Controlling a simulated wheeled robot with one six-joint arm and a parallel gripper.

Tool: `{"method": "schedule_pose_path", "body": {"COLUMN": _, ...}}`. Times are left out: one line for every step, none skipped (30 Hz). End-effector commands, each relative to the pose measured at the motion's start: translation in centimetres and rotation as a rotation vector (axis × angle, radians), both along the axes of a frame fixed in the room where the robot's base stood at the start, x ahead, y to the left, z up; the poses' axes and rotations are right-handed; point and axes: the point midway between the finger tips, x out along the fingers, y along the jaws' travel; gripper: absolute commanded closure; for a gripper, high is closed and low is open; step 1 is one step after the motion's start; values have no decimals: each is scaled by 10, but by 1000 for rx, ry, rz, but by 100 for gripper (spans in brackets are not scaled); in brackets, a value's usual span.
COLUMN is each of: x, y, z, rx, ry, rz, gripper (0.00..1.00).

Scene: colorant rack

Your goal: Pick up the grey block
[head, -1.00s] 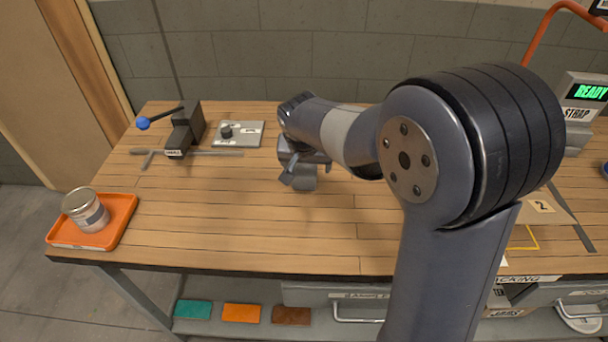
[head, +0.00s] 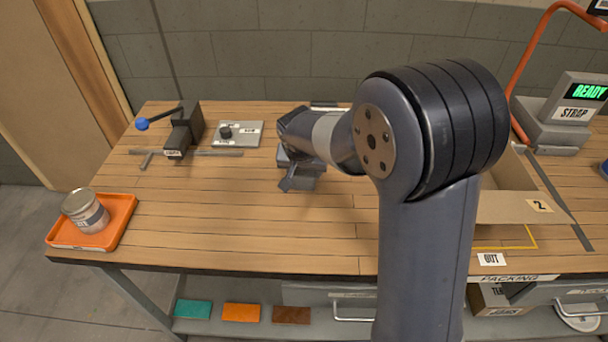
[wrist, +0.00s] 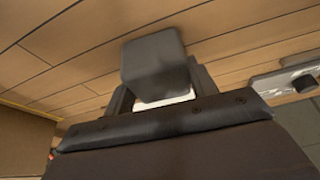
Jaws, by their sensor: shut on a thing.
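The grey block (wrist: 153,62) sits between the two fingers of my gripper (wrist: 160,84) in the wrist view, with the wooden tabletop behind it. My gripper is shut on it. In the head view my gripper (head: 299,177) is over the middle of the table, right of the flat grey plate. The block is hard to tell from the dark fingers there. I cannot tell how far it is above the tabletop.
An orange tray (head: 122,232) with a can (head: 86,209) stands at the left. A clamp-like fixture (head: 185,128) and a flat grey plate (head: 257,134) are at the back. An open carton (head: 510,208) is at the right. The front left-middle is clear.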

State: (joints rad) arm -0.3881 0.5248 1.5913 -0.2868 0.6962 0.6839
Motion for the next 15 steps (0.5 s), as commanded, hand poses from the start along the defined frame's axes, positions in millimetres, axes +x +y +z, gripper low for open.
{"method": "schedule_pose_path", "body": {"x": 0, "y": 0, "z": 0, "rx": 0, "ry": 0, "rz": 0, "gripper": 57}}
{"method": "schedule_pose_path", "body": {"x": 0, "y": 0, "z": 0, "rx": 0, "ry": 0, "rz": 0, "gripper": 59}}
{"method": "schedule_pose_path", "body": {"x": 0, "y": 0, "z": 0, "rx": 0, "ry": 0, "rz": 0, "gripper": 63}}
{"method": "schedule_pose_path", "body": {"x": 0, "y": 0, "z": 0, "rx": 0, "ry": 0, "rz": 0, "gripper": 65}}
{"method": "schedule_pose_path", "body": {"x": 0, "y": 0, "z": 0, "rx": 0, "ry": 0, "rz": 0, "gripper": 67}}
{"method": "schedule_pose_path", "body": {"x": 0, "y": 0, "z": 0, "rx": 0, "ry": 0, "rz": 0, "gripper": 67}}
{"method": "schedule_pose_path", "body": {"x": 0, "y": 0, "z": 0, "rx": 0, "ry": 0, "rz": 0, "gripper": 67}}
{"method": "schedule_pose_path", "body": {"x": 0, "y": 0, "z": 0, "rx": 0, "ry": 0, "rz": 0, "gripper": 68}}
{"method": "schedule_pose_path", "body": {"x": 0, "y": 0, "z": 0, "rx": 0, "ry": 0, "rz": 0, "gripper": 68}}
{"method": "schedule_pose_path", "body": {"x": 0, "y": 0, "z": 0, "rx": 0, "ry": 0, "rz": 0, "gripper": 68}}
{"method": "schedule_pose_path", "body": {"x": 0, "y": 0, "z": 1, "rx": 0, "ry": 0, "rz": 0, "gripper": 68}}
{"method": "schedule_pose_path", "body": {"x": 0, "y": 0, "z": 2, "rx": 0, "ry": -1, "rz": 0, "gripper": 68}}
{"method": "schedule_pose_path", "body": {"x": 0, "y": 0, "z": 4, "rx": 1, "ry": -2, "rz": 0, "gripper": 68}}
{"method": "schedule_pose_path", "body": {"x": 1, "y": 0, "z": 7, "rx": 1, "ry": -3, "rz": -1, "gripper": 68}}
{"method": "schedule_pose_path", "body": {"x": 1, "y": 0, "z": 12, "rx": 2, "ry": -4, "rz": 0, "gripper": 68}}
